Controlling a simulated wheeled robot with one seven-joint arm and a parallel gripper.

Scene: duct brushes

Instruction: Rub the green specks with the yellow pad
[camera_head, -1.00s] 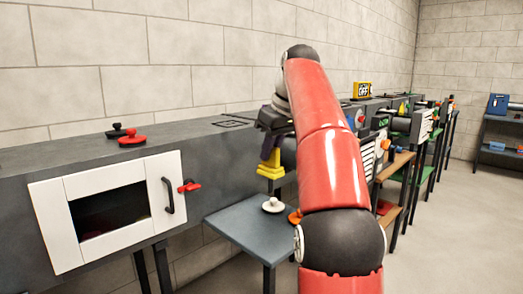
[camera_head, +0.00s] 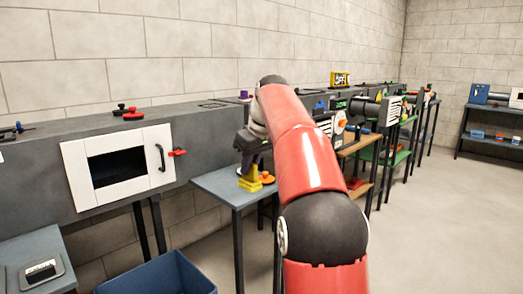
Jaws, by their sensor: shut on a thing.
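My gripper (camera_head: 251,148) is shut on the yellow pad (camera_head: 256,183), which hangs below the dark jaws, partly behind my red arm. The pad shows in front of the blue-grey side table (camera_head: 217,183); I cannot tell whether it touches the top. I cannot make out any green specks. A grey duct with a white-framed window (camera_head: 118,167) stands left of my gripper. The window's inside is dark, and its black handle (camera_head: 161,158) and red latch (camera_head: 177,152) are on the right side of the frame.
An orange knob (camera_head: 267,178) is on the side table next to the pad. A red and black knob (camera_head: 127,112) is on top of the duct. A blue bin (camera_head: 157,275) is at the bottom, and a table with a grey tray (camera_head: 42,271) is at lower left. The floor at right is clear.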

